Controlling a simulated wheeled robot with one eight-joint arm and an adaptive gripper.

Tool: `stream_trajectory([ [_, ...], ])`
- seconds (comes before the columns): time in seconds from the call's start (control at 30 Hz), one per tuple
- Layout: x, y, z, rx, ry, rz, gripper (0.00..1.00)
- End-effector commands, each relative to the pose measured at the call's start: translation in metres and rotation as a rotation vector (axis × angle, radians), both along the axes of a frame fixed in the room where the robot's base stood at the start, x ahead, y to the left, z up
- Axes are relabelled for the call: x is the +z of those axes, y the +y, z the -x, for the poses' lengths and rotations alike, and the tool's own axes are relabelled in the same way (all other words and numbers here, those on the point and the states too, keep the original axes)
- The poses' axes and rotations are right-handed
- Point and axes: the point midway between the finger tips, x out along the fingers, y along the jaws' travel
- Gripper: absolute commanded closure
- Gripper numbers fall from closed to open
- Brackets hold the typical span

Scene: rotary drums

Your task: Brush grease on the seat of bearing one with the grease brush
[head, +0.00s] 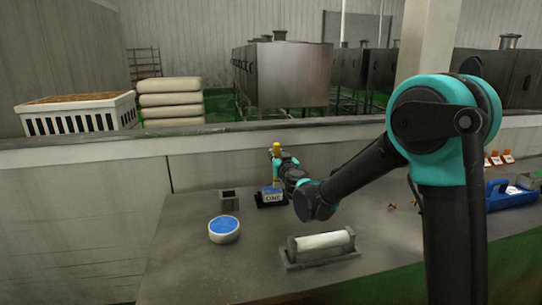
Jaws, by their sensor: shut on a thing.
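My gripper (278,166) is at the far side of the bench, shut on the grease brush (276,147). The brush's yellow end sticks up above the fingers. Bearing one (272,198) is a block with a label reading "ONE" on a dark base, directly below my gripper. The brush's lower end and the bearing's seat are too small and partly hidden, so I cannot tell whether they touch. A round white tub with a blue top or contents (224,229) stands nearer and to the left.
A pale roller (322,241) lies in a grey cradle at the front. A small dark block (229,199) stands left of bearing one. A blue tray (510,196) is at the right, with small orange-and-white items (497,158) behind. A low wall borders the bench's back.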

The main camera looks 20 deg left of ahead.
Motion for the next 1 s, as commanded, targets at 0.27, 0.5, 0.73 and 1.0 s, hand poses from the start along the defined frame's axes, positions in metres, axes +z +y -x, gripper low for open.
stream_trajectory([
  [0.27,0.001,0.001,0.000,0.001,0.000,0.000,1.00],
  [0.5,0.000,0.017,0.010,0.002,0.000,0.000,1.00],
  [0.73,-0.001,0.033,0.020,0.002,0.000,0.000,1.00],
  [1.0,-0.002,0.041,0.026,0.002,0.001,-0.002,1.00],
])
